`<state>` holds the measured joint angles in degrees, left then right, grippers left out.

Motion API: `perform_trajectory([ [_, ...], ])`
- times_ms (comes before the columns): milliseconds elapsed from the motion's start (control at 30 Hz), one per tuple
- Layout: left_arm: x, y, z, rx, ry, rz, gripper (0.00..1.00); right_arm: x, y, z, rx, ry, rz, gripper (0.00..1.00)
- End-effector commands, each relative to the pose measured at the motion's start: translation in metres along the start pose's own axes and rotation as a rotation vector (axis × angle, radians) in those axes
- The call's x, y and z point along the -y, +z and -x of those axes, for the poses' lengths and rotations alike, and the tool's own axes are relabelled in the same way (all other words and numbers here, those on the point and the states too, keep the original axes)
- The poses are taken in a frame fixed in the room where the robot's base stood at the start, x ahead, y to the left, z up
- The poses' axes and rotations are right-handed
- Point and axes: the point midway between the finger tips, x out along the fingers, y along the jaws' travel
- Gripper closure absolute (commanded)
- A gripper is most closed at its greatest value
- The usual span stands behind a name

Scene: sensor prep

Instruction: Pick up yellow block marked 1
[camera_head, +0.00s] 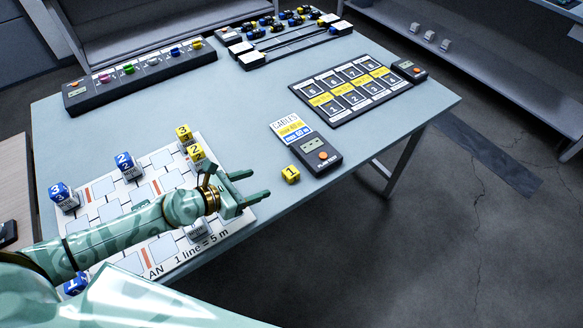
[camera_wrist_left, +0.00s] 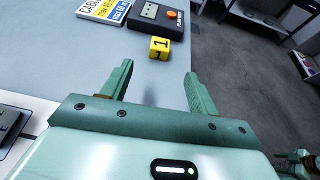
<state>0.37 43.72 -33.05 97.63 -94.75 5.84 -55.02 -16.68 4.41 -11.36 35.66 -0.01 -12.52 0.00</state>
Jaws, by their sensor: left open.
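The yellow block marked 1 (camera_head: 290,174) stands on the blue-grey table near its front right edge, just below a dark handheld device. In the left wrist view the yellow block (camera_wrist_left: 160,48) sits ahead of the fingers, between their lines, with its 1 showing. My left gripper (camera_head: 254,185) is open and empty, to the left of the block and apart from it. In the left wrist view the gripper's two fingers (camera_wrist_left: 158,84) are spread wide. My right gripper is not seen for certain in the head view; a green part shows at the lower right of the wrist view.
The device (camera_head: 318,155) with an orange button lies beside the block, by a CABLES card (camera_head: 289,128). A white grid board (camera_head: 163,245) with blue and yellow blocks lies under my left arm. A numbered panel (camera_head: 357,88) lies farther right. Table is clear between gripper and block.

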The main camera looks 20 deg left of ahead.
Motion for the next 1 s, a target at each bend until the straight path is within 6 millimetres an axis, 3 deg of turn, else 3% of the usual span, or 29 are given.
perform_trajectory([
  [100, -0.001, 0.001, -0.034, 0.003, 0.001, 0.003, 0.4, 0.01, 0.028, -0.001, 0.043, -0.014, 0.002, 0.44],
  [167, -0.001, 0.001, -0.047, 0.002, 0.0, 0.004, 0.4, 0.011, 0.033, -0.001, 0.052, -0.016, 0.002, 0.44],
  [267, -0.001, 0.0, -0.063, 0.002, 0.001, 0.004, 0.4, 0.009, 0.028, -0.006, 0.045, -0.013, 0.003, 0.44],
  [433, 0.0, 0.001, -0.075, 0.002, 0.0, 0.004, 0.4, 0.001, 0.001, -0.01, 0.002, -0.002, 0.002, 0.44],
  [700, 0.001, 0.0, -0.117, 0.002, 0.001, 0.006, 0.4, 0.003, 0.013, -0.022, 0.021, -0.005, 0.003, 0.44],
  [1000, 0.001, 0.002, -0.123, 0.001, 0.001, 0.005, 0.4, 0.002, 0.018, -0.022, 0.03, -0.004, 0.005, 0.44],
])
